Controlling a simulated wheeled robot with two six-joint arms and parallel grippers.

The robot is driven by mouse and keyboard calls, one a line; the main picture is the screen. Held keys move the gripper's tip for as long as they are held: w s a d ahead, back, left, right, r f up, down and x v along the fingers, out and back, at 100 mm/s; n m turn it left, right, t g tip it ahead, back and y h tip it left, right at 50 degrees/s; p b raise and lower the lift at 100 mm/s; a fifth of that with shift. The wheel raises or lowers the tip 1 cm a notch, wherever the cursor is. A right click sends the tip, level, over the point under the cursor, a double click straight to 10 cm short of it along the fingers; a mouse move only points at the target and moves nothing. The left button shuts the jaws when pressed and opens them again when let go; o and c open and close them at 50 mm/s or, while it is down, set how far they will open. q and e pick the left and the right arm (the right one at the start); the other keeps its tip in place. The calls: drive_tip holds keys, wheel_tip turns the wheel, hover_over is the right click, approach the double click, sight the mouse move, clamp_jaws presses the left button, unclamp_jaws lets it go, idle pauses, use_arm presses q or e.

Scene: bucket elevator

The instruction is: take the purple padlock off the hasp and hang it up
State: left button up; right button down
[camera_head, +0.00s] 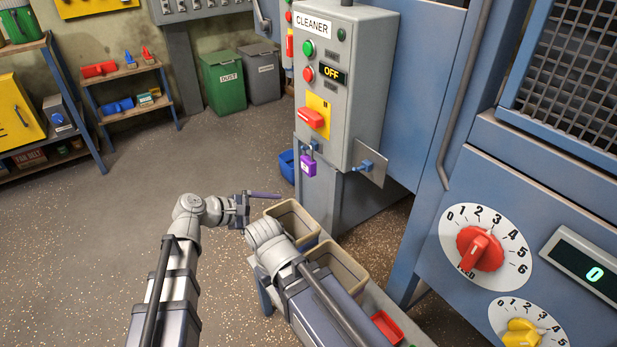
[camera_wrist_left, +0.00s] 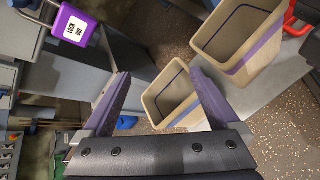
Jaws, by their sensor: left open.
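My right gripper is not visible.
Two beige buckets (camera_head: 299,217) stand on a bench below the control box. A red tray (camera_head: 386,327) lies at the bench's near end. The CLEANER box (camera_head: 338,80) reads OFF. Open floor lies to the left, before the shelves (camera_head: 132,78) and bins (camera_head: 222,80).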

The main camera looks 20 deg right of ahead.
sight(304, 155)
use_arm(q)
drive_tip(key=w+d+r+n+t+h+b, duration=0.1)
drive_tip(key=w+d+r+n+h, duration=0.15)
drive_tip(key=r+n, duration=0.25)
drive_tip(key=w+d+r+n+t+h, duration=0.2)
drive_tip(key=w+r+n+h, duration=0.1)
drive_tip(key=r+n, duration=0.15)
drive_tip(key=shift+f+b+x, duration=0.15)
drive_tip(key=shift+x, duration=1.9)
drive_tip(key=shift+f+b+x, duration=0.15)
drive_tip(key=shift+f+x, duration=0.05)
drive_tip(key=shift+x, duration=1.85)
drive_tip(key=shift+s, duration=0.25)
clamp_jaws()
drive_tip(key=shift+s+a+r+p, duration=0.15)
drive_tip(key=shift+a+r+p, duration=0.25)
drive_tip(key=shift+r+p, duration=0.2)
drive_tip(key=shift+s+a+r+p, duration=0.15)
drive_tip(key=shift+a+r+p, duration=0.25)
drive_tip(key=shift+r+p, duration=0.2)
drive_tip(key=s+a+r+p, duration=0.4)
drive_tip(key=a+r+p, duration=0.1)
drive_tip(key=a, duration=0.5)
wheel_tip(304, 155, up, 13)
drive_tip(key=a+p, duration=0.1)
drive_tip(key=p, duration=1.1)
drive_tip(key=shift+a+p, duration=0.25)
drive_tip(key=shift+p, duration=0.15)
drive_tip(key=shift+f, duration=0.1)
